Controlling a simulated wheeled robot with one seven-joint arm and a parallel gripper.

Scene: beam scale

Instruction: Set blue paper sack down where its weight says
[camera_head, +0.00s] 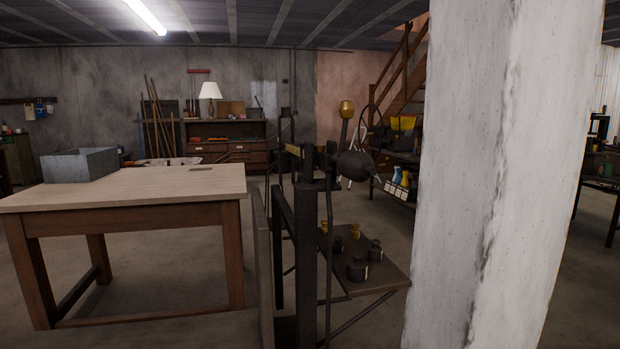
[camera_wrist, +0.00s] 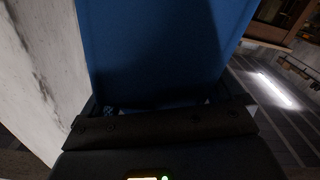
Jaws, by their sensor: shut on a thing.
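The blue paper sack (camera_wrist: 165,50) fills the upper middle of the wrist view. My gripper (camera_wrist: 155,108) is shut on its near end. The sack's far end runs out of the frame. Neither the sack nor my gripper shows in the head view. The dark beam scale (camera_head: 306,215) stands in the middle of the head view, with a round dark weight (camera_head: 355,164) on its beam. Several small dark and brass weights (camera_head: 357,268) stand on a low shelf (camera_head: 385,272) at its right side.
A wooden table (camera_head: 140,187) with an open grey metal box (camera_head: 80,165) stands at the left. A large pale pillar (camera_head: 500,180) blocks the right, close by. Behind the scale, small blue and yellow items stand over white labels (camera_head: 396,190).

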